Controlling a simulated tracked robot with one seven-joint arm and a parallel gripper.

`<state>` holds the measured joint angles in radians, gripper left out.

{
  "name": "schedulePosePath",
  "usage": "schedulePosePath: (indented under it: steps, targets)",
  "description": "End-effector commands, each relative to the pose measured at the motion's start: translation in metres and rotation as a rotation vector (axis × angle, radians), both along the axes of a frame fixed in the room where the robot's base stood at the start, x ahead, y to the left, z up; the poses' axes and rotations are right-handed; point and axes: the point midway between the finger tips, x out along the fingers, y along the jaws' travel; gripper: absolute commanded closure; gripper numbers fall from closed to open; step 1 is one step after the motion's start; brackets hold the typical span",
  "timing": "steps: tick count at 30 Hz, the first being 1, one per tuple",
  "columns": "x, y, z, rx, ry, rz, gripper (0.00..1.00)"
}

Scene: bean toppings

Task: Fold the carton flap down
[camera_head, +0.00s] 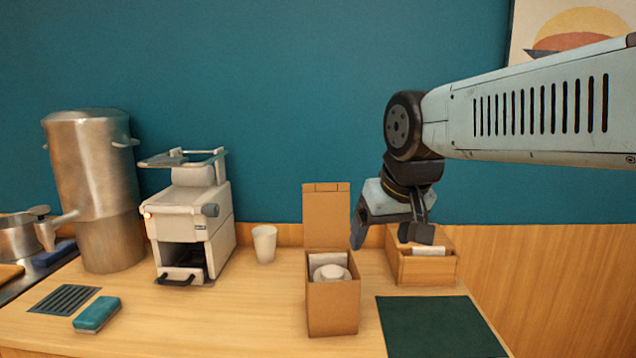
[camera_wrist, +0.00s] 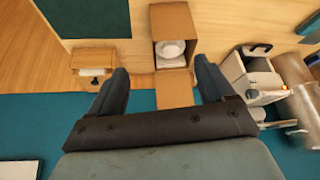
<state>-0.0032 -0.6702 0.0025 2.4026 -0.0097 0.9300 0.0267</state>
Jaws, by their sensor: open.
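The brown cardboard carton (camera_head: 332,312) stands on the counter with its top open. Its flap (camera_head: 326,218) stands upright at the carton's back edge. A white round-lidded item (camera_head: 331,273) sits inside. My gripper (camera_head: 387,236) is open and empty, to the right of the flap in the head view. In the wrist view the open gripper (camera_wrist: 162,78) has the flap (camera_wrist: 174,90) showing between its fingers, closer to the right-hand one. The carton (camera_wrist: 158,22) lies beyond it. I cannot tell whether any finger touches the flap.
A wooden box (camera_head: 425,270) with white paper stands right of the carton. A dark green mat (camera_head: 437,328) lies in front. A white cup (camera_head: 264,244), a cream machine (camera_head: 190,225) and a steel urn (camera_head: 93,190) stand to the left. A sponge (camera_head: 97,314) lies front left.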

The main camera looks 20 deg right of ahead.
Motion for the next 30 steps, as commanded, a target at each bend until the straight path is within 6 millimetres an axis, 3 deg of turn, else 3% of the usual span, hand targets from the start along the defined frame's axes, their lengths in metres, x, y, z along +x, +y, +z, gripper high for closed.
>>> schedulePosePath:
  steps: [9, 21, 25, 30]
  targets:
    - [0.101, 0.002, 0.069, 0.002, 0.036, -0.052, 0.11]
    - [0.229, 0.009, 0.119, 0.005, 0.075, -0.12, 0.11]
    - [0.257, 0.01, 0.125, 0.007, 0.082, -0.136, 0.11]
    - [0.272, 0.011, 0.127, 0.006, 0.087, -0.145, 0.11]
